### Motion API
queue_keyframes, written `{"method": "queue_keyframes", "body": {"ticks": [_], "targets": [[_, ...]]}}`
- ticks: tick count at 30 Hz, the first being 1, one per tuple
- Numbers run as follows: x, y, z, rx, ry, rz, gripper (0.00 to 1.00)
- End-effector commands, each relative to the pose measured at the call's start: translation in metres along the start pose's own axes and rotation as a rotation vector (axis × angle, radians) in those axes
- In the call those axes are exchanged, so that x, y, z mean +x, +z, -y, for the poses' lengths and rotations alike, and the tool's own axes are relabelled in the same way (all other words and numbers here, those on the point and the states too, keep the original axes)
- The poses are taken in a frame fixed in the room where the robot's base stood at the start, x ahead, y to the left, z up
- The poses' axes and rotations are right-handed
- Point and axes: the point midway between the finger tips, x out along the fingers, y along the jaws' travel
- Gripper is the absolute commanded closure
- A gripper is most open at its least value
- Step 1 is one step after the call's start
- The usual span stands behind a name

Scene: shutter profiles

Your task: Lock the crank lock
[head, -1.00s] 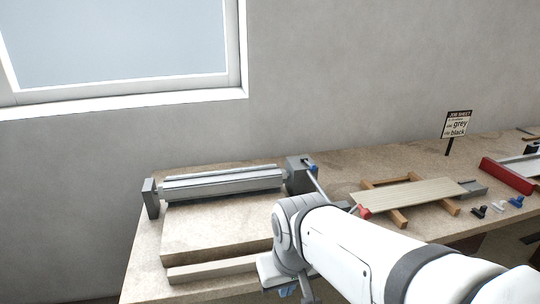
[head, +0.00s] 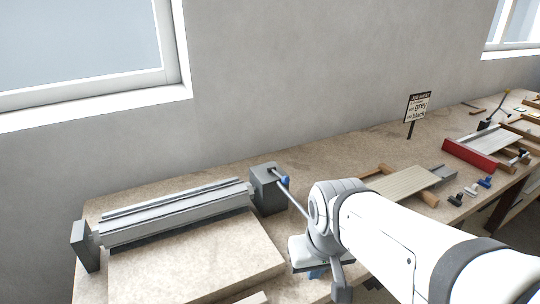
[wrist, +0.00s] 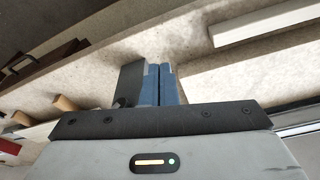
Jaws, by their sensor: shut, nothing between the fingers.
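The crank lock shows in the head view as a dark grey housing (head: 267,191) at the right end of the roller (head: 175,213). A blue part (head: 285,182) sits on the housing's right side. A thin grey crank rod (head: 292,194) slants from the housing down toward my wrist, which hides its lower end. My gripper (wrist: 160,68) shows in the wrist view with its blue fingers together and nothing between them. A dark grey block (wrist: 129,82) appears beside the fingers; I cannot tell whether they touch. In the head view my wrist hides most of the gripper.
A wooden board (head: 195,262) lies in front of the roller. To the right are a pale slat (head: 405,181) on wooden bars, a red-edged tray (head: 470,155) and small blue and black pieces. A job sheet sign (head: 417,108) stands at the back by the wall.

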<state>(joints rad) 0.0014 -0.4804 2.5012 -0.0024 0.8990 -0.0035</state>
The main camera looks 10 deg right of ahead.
Motion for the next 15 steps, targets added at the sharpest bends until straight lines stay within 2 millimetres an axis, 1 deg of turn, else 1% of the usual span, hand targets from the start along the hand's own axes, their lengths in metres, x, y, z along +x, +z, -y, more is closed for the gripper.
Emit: {"method": "queue_keyframes", "body": {"ticks": [5,8,9,11,14,15], "targets": [[0.0,-0.001,0.0,0.003,-0.001,0.002,1.0],[-0.004,-0.008,0.0,0.034,-0.013,0.02,1.0],[-0.006,-0.014,0.0,0.059,-0.022,0.036,1.0],[-0.01,-0.026,-0.01,0.121,-0.043,0.068,1.0],[-0.018,-0.056,-0.012,0.248,-0.097,0.142,1.0],[-0.02,-0.07,-0.012,0.306,-0.123,0.177,1.0]]}}
